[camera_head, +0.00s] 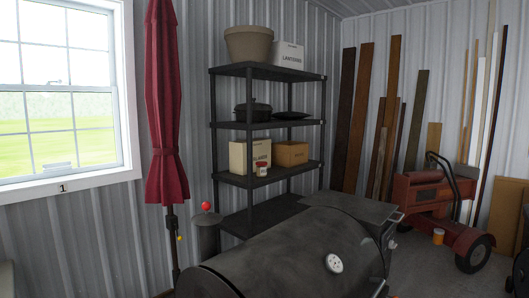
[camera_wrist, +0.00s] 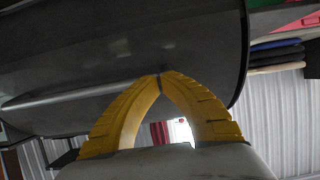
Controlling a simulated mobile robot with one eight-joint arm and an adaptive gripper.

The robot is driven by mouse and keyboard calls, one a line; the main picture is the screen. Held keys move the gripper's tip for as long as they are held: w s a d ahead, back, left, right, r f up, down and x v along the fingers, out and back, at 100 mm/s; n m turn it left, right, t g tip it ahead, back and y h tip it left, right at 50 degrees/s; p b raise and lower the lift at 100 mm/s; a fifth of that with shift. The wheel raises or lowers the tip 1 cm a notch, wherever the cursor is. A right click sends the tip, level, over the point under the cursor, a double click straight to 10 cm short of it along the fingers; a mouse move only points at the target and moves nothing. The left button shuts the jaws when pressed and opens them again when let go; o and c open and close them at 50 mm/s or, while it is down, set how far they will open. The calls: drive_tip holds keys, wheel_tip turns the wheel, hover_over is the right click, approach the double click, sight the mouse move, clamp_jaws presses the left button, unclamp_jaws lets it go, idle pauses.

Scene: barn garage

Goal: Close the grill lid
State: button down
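The dark grill with its rounded lid (camera_head: 285,255) fills the bottom middle of the head view. A round white thermometer (camera_head: 333,263) sits on the lid. The grill's lower part is cut off, so I cannot tell there how far open the lid is. In the wrist view, a large dark curved grill surface (camera_wrist: 120,50) fills the upper part, with a lighter bar or lip (camera_wrist: 75,92) running along it from the left. My gripper (camera_wrist: 161,74) has yellow fingers whose tips come together by this surface, near the bar's right end. I see nothing held between them. The gripper is not visible in the head view.
A black shelf rack (camera_head: 267,125) with boxes and pots stands behind the grill. A folded red umbrella (camera_head: 165,105) stands to the left near the window. Red wheeled equipment (camera_head: 430,205) and leaning planks (camera_head: 365,115) are at the right.

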drive_tip(key=v, duration=1.2)
drive_tip(key=s+a+m+g+h, duration=0.2)
drive_tip(key=a+m+g+h, duration=0.15)
drive_tip(key=a, duration=0.55)
drive_tip(key=s+a+r+m+t+h, duration=0.1)
drive_tip(key=s+a+r+m+h, duration=0.2)
drive_tip(key=s+a+m+h, duration=0.1)
drive_tip(key=shift+s+a+m+h, duration=0.3)
drive_tip(key=shift+s+m+h, duration=0.5)
drive_tip(key=shift+s, duration=0.9)
drive_tip(key=shift+r, duration=0.1)
